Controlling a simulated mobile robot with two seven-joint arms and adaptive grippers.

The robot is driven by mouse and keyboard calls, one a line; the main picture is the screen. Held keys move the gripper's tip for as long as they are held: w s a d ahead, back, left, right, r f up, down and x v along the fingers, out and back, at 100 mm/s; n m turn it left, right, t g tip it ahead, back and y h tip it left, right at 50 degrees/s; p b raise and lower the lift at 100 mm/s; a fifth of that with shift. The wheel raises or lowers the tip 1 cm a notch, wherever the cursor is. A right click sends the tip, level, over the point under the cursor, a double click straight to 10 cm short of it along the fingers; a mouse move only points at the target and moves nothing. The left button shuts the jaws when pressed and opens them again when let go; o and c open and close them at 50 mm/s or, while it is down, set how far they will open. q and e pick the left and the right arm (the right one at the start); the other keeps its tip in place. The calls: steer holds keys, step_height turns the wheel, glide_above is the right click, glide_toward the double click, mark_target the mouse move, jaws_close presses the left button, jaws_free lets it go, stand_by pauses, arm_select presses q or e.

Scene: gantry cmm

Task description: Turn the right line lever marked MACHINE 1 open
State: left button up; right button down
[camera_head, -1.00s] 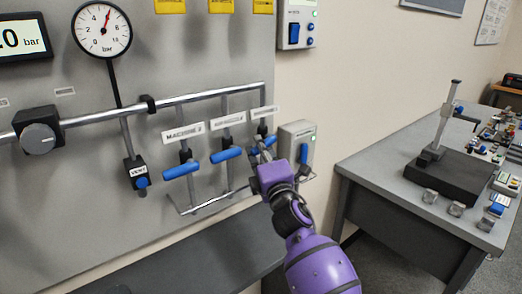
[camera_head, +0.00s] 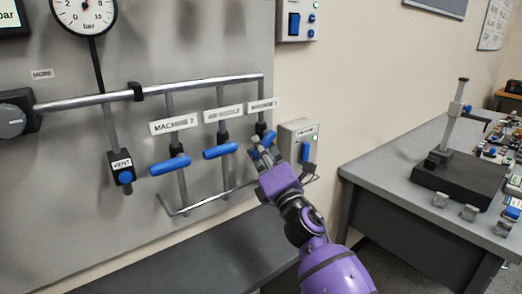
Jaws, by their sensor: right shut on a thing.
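The right line lever (camera_head: 269,138) is blue and hangs under the right label plate (camera_head: 262,104), whose small text is hard to read. My purple right gripper (camera_head: 262,151) reaches up from below and is shut on this lever. Its fingers hide much of the handle, so I cannot tell its exact angle. Two other blue levers, the left one (camera_head: 170,165) and the middle one (camera_head: 220,151), lie nearly level on their own lines. My left gripper is not in view.
A grey switch box (camera_head: 298,131) is on the wall close right of my gripper. A bent metal rail (camera_head: 205,201) runs below the levers, above a dark ledge (camera_head: 200,258). A VENT valve (camera_head: 123,170) is at left. A grey table (camera_head: 400,180) stands at right.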

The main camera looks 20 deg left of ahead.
steer(key=shift+s+a+r+y, duration=0.15)
steer(key=shift+r+y, duration=0.15)
steer(key=shift+r, duration=0.2)
steer(key=c, duration=1.6)
jaws_free()
steer(key=shift+f, duration=0.15)
steer(key=shift+f, duration=0.1)
steer(key=shift+f, duration=0.15)
steer(key=v, duration=1.2)
steer(key=shift+s+r, duration=0.15)
steer(key=shift+r, duration=0.25)
